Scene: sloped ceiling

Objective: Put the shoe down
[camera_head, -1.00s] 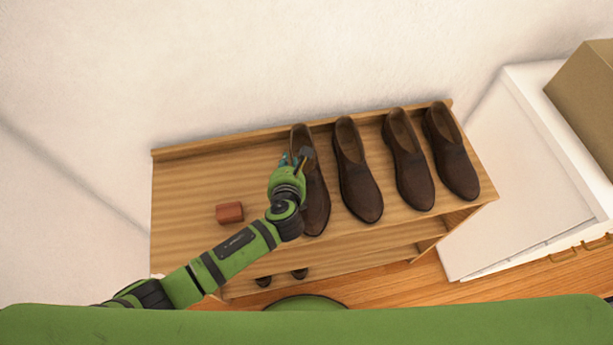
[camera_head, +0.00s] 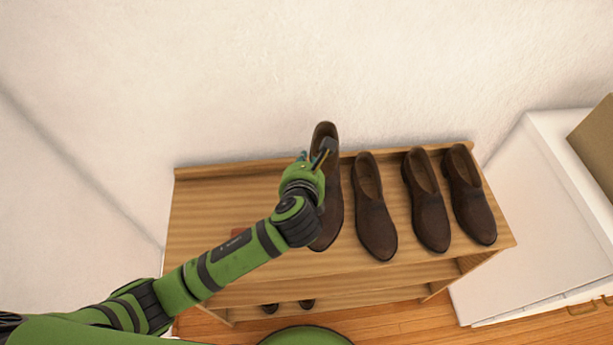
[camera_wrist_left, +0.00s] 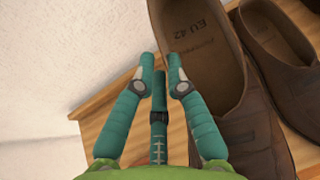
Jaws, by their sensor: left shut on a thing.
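A dark brown slip-on shoe (camera_head: 334,205) is held by my left gripper (camera_head: 317,158) in the head view. The gripper is shut on the left side wall of its opening. The shoe looks raised above the wooden rack (camera_head: 205,205), with its heel end higher in the picture than the rack's back edge. In the left wrist view the same shoe (camera_wrist_left: 190,40) shows "EU 42" inside, and my left gripper's fingers (camera_wrist_left: 163,65) are at its rim. My arm hides part of its left side. My right gripper is not in view.
Three similar shoes stand in a row to the right: one close by (camera_head: 377,228), one in the middle (camera_head: 430,215) and one at the end (camera_head: 473,210). A reddish block (camera_head: 238,232) is mostly hidden behind my arm. The rack's left top is otherwise clear. A white cabinet (camera_head: 530,225) stands right.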

